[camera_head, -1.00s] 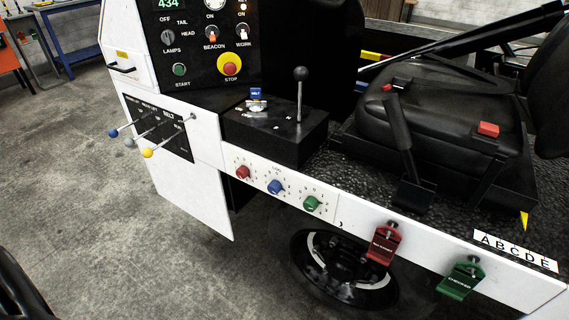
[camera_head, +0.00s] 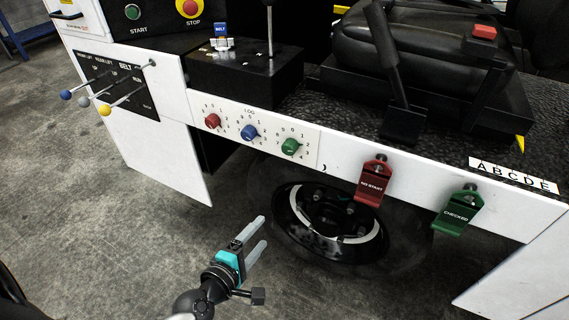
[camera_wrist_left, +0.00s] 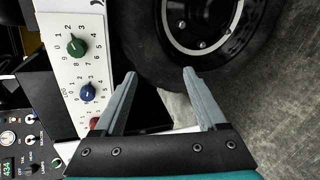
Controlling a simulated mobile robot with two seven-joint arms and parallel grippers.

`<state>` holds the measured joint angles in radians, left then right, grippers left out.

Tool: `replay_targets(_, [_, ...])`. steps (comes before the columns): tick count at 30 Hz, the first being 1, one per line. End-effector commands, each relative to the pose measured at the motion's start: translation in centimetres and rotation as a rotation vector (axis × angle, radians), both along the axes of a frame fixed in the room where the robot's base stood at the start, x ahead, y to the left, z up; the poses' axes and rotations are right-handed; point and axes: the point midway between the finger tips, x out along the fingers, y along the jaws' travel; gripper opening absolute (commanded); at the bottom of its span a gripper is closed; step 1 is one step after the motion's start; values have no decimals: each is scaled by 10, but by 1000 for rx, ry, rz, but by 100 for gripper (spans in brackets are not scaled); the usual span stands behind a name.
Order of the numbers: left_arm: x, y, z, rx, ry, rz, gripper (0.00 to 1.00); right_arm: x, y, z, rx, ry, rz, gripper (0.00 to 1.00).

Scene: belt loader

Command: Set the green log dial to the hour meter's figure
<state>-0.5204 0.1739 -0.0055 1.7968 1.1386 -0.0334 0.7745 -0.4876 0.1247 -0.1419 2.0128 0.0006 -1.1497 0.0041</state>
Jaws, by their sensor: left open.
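The green log dial (camera_head: 290,147) is the rightmost of three dials on the white side strip. In the left wrist view the green dial (camera_wrist_left: 77,46) shows at upper left, ringed by numbers; its setting is too small to read surely. The hour meter (camera_wrist_left: 7,166) sits at the lower left edge of the left wrist view and seems to read 434. My left gripper (camera_head: 262,233) is open and empty, below the dial strip in front of the wheel. Its fingers (camera_wrist_left: 159,73) are apart from the dials. My right gripper is out of view.
The blue dial (camera_head: 249,133) and red dial (camera_head: 212,121) sit left of the green one. A red pedal-like tab (camera_head: 371,184) and green tab (camera_head: 455,211) stick out at right. Belt levers (camera_head: 105,109) project at left. The wheel (camera_head: 330,215) lies below.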

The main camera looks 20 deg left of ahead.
Motion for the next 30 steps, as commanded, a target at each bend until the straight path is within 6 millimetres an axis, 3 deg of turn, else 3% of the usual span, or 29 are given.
replay_targets(6, [9,5,72,-375,-181,99,74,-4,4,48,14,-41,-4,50])
replay_targets(12, [8,6,112,-570,-260,123,74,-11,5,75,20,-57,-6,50])
replay_targets(19, [14,6,121,-606,-276,125,74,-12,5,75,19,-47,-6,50])
replay_targets(30, [58,4,123,-604,-276,124,74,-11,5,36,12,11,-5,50])
